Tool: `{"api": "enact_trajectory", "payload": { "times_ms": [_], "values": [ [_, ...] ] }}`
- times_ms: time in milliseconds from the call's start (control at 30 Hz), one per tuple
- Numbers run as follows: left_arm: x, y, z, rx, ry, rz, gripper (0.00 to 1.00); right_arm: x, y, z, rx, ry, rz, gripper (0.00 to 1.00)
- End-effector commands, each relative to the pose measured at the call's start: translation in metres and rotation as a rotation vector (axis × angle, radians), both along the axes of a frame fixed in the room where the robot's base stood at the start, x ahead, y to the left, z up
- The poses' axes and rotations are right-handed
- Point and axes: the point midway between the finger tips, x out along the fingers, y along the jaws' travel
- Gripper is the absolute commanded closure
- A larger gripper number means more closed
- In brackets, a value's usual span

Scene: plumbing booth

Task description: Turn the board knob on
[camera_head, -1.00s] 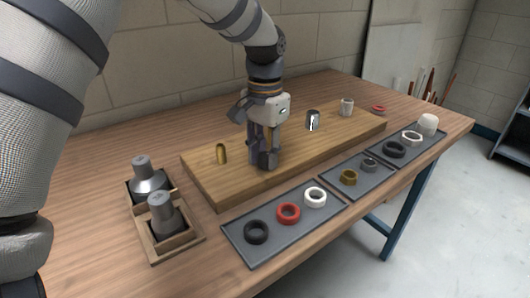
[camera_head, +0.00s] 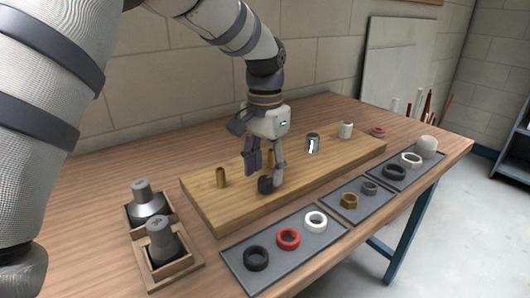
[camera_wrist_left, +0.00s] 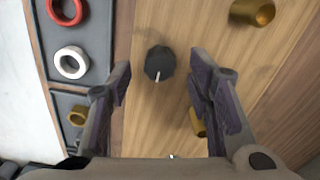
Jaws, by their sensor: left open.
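The board knob (camera_head: 265,185) is small, round and black and sits near the front edge of the wooden board (camera_head: 225,197). In the left wrist view the knob (camera_wrist_left: 160,63) has a white pointer line facing the bottom of the picture. My left gripper (camera_head: 265,174) is above the board, its fingers pointing down and spread. In the wrist view my left gripper's fingers (camera_wrist_left: 161,78) stand apart on either side of the knob, with a gap on both sides. My right gripper is not in view.
Brass pipe stubs (camera_head: 221,177) (camera_wrist_left: 252,12), a silver cylinder (camera_head: 312,143) and a white one (camera_head: 346,130) stand on the board. Grey trays (camera_head: 290,262) with several rings and nuts lie in front. Two grey-topped pieces in wooden holders (camera_head: 162,240) stand left.

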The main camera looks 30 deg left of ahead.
Motion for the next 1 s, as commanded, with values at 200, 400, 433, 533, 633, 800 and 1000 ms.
{"api": "enact_trajectory", "payload": {
  "times_ms": [200,400,433,533,633,800,1000],
  "values": [
    [0.001,0.0,0.062,0.002,-0.005,0.0,0.53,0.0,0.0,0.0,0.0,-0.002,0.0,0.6],
    [0.0,0.0,0.092,0.001,-0.001,-0.001,0.53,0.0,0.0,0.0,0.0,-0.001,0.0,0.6],
    [0.0,0.0,0.093,0.001,-0.001,-0.001,0.53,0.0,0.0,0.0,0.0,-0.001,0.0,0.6],
    [0.0,0.0,0.096,0.0,0.0,-0.001,0.53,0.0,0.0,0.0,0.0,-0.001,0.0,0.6],
    [0.0,0.0,0.096,0.0,0.001,-0.001,0.53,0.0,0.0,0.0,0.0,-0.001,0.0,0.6],
    [0.0,0.0,0.096,0.0,0.0,-0.001,0.53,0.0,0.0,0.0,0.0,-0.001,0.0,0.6],
    [0.0,0.0,0.096,0.0,0.0,-0.001,0.53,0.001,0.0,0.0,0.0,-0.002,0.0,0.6]
  ]
}}
